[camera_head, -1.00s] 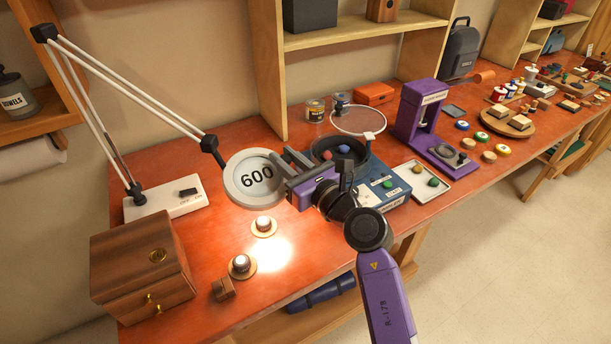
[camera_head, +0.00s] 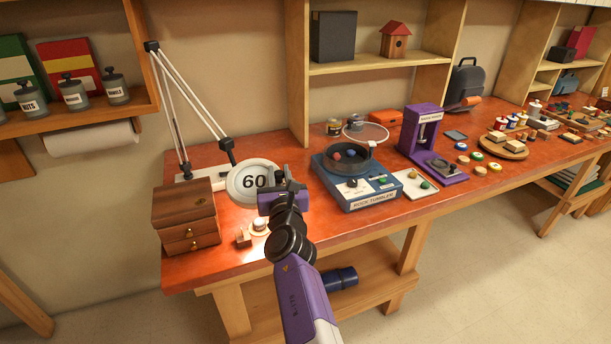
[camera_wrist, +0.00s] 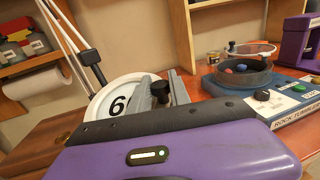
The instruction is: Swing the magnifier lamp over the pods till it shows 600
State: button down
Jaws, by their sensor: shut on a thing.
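The magnifier lamp (camera_head: 253,182) has a round pale head on white twin arms. Its face reads "60" in the head view, with the right side hidden by my gripper. In the wrist view the lamp head (camera_wrist: 118,92) shows a "6" beside the fingers. My gripper (camera_head: 284,180) is at the right rim of the head, shut on the lamp's dark knob (camera_wrist: 160,90). One pod (camera_head: 259,227) sits on a round wooden base on the bench, just below the lamp head in the picture.
The blue rock tumbler (camera_head: 352,185) stands close on the right. Shelves (camera_head: 380,62) rise behind.

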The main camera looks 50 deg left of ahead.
jog(key=shift+s+f, duration=0.1)
jog(key=shift+s, duration=0.35)
jog(key=c, duration=1.4)
grip_release()
jog(key=shift+o, duration=0.8)
jog(key=shift+w, duration=0.15)
jog(key=shift+d, duration=0.1)
